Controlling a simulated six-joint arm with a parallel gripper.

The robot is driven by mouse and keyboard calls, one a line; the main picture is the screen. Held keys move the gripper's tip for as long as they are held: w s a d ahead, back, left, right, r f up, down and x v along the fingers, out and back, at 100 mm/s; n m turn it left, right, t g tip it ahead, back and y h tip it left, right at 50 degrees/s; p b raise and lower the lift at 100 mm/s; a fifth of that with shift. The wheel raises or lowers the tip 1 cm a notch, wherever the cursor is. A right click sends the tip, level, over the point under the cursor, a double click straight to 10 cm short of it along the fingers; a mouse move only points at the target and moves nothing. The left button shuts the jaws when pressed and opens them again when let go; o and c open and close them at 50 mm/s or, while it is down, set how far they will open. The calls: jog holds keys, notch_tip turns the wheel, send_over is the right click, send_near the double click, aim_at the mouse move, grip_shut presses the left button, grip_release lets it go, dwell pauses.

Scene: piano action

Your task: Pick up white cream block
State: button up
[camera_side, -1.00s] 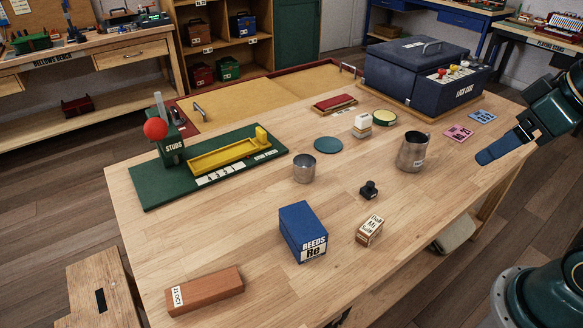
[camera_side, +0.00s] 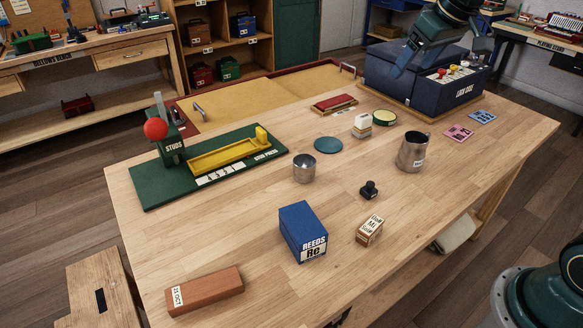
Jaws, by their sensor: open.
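The white cream block (camera_side: 361,126) stands on the wooden table, right of the flat teal disc (camera_side: 328,145) and beside a round green-rimmed tin (camera_side: 384,118). It has a white upper part and a cream lower part.
The dark blue case (camera_side: 392,75) stands at the table's back right. A metal pitcher (camera_side: 411,152), a metal cup (camera_side: 304,168) and a dark stamp (camera_side: 369,190) stand nearer. The front right of the table is clear.

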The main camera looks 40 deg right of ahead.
jog(key=w+d+f, duration=0.4)
jog(key=w+d, duration=0.1)
jog(key=w, duration=0.3)
send_near(366, 117)
jog(key=shift+r, duration=0.9)
jog(key=shift+f+g, duration=0.1)
jog(key=shift+g, duration=0.2)
jog(key=shift+x, duration=4.15)
jog(key=shift+f, duration=0.1)
jog(key=shift+x, duration=2.5)
